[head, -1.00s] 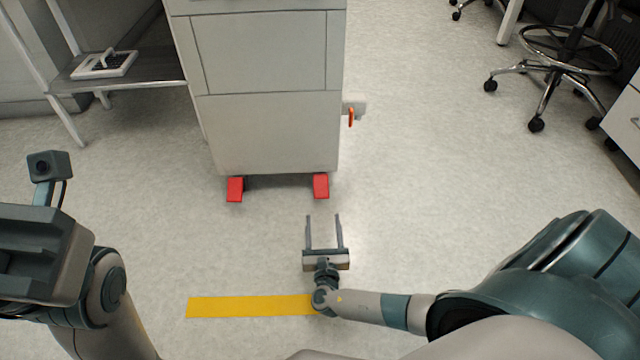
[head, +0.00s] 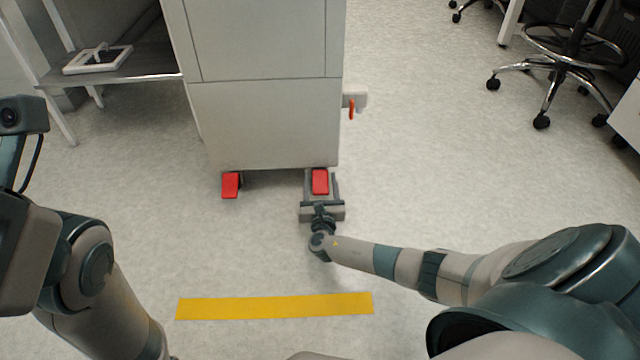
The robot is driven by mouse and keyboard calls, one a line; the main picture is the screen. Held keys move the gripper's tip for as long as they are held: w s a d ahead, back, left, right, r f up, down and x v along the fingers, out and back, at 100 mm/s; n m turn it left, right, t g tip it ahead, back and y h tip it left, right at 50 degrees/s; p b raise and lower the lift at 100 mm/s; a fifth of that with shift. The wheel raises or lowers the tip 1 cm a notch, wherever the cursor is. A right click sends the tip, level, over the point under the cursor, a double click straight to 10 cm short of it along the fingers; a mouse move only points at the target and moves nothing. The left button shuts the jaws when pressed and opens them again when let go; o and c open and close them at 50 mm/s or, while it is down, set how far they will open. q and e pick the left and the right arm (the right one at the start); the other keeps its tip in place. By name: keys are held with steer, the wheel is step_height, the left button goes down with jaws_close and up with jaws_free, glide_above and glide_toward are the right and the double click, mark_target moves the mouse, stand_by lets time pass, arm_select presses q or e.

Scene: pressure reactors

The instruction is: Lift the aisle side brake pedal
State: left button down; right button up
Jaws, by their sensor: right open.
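Two red brake pedals stick out at the floor under the front of a grey cabinet (head: 262,125). The right pedal (head: 320,181) is at the cabinet's front right corner, and the left pedal (head: 231,185) is near its front left corner. My right gripper (head: 321,178) is open, low near the floor, with one finger on each side of the right pedal. I cannot tell whether the fingers touch it. My left arm comes in at the left edge, and its gripper's fingers do not show.
An orange-handled valve (head: 352,108) sticks out from the cabinet's right side. A shelf (head: 130,75) with a white frame-like item stands at the left. A wheeled stool (head: 560,65) is at the upper right. A yellow floor strip (head: 275,306) lies in front; the floor around is clear.

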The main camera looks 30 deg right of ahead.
steer(key=shift+w+d, duration=0.35)
steer(key=shift+w, duration=0.2)
